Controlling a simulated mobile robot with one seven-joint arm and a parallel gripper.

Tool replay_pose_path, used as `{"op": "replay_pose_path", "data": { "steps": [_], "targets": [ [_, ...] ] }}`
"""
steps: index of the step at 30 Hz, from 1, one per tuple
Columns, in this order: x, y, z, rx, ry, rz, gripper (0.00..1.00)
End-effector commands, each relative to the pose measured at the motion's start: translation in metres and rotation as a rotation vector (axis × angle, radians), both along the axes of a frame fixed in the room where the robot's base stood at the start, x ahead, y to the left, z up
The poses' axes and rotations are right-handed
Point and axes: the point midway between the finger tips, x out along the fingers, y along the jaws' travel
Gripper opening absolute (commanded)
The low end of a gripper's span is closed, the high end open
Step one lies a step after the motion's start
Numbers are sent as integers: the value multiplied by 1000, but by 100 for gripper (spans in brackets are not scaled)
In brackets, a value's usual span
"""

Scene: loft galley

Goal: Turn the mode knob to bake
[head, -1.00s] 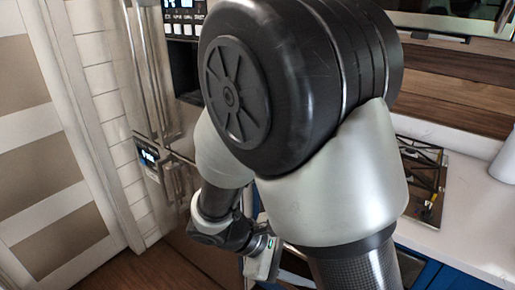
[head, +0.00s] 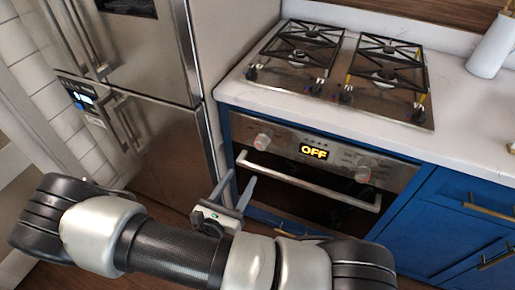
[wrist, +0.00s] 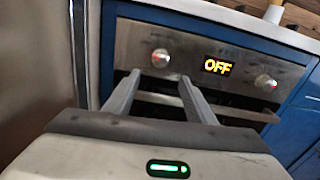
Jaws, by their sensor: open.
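The oven's front panel (head: 330,155) has a left knob (head: 262,141) and a right knob (head: 363,174), with a lit display (head: 314,151) between them reading OFF. I cannot tell from labels which is the mode knob. My gripper (head: 238,178) is open and empty, in front of the oven's left side and below the left knob in the head view. In the wrist view, the left knob (wrist: 160,58) shows just beyond and between the fingertips (wrist: 159,76), apart from them. The right knob (wrist: 265,82) lies farther right.
The oven door handle (head: 308,182) runs across below the panel, close to my fingers. A steel fridge (head: 165,150) stands close on the left. A gas cooktop (head: 340,75) is set in the white counter above. Blue cabinets (head: 440,215) are on the right.

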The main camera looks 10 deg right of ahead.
Motion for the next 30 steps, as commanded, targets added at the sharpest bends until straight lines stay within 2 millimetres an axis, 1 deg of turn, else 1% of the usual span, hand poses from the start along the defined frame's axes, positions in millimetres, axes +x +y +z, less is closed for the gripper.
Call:
{"op": "replay_pose_path", "data": {
  "steps": [1,3,12,18,24,30],
  "targets": [
    [9,-8,-1,-2,0,-4,50],
    [21,-18,-1,-2,0,-5,50],
    [74,-56,-1,0,0,-6,50],
    [101,-75,-1,0,0,-4,50],
    [113,-83,0,1,0,-3,50],
    [114,-84,0,0,1,-3,50]
  ]
}}
